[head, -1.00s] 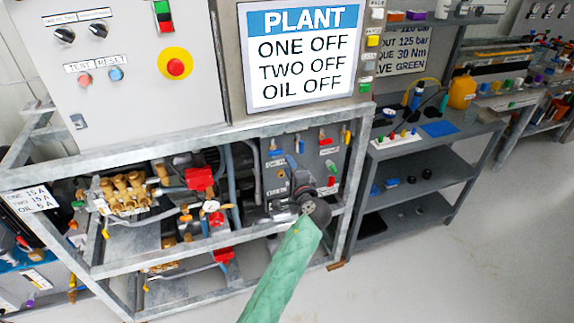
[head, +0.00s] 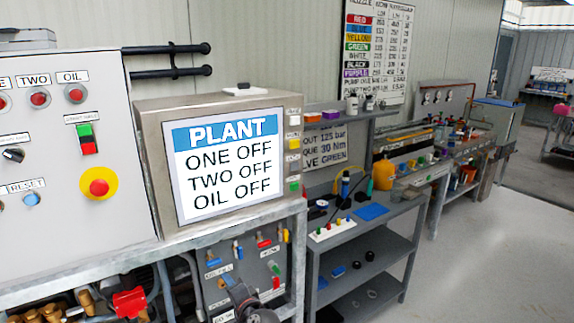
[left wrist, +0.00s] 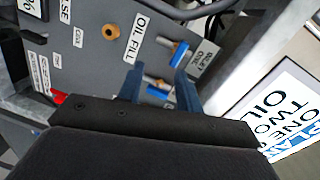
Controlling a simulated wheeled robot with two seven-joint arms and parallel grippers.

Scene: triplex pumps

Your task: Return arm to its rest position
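My left gripper (head: 236,288) shows at the bottom of the head view, in front of the valve panel (head: 224,256) under the plant screen. In the left wrist view its two blue fingers (left wrist: 156,72) stand apart. A blue-handled valve (left wrist: 158,84) shows in the gap between them, and another blue handle (left wrist: 179,52) is just past the fingertips. I see nothing clamped; contact with the valves cannot be told. My right gripper is not in view.
A metal frame carries the control cabinet (head: 70,150) and the plant screen (head: 228,165), which reads ONE OFF, TWO OFF, OIL OFF. A grey shelf bench (head: 385,225) stands to the right. Floor is clear at the lower right (head: 480,270).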

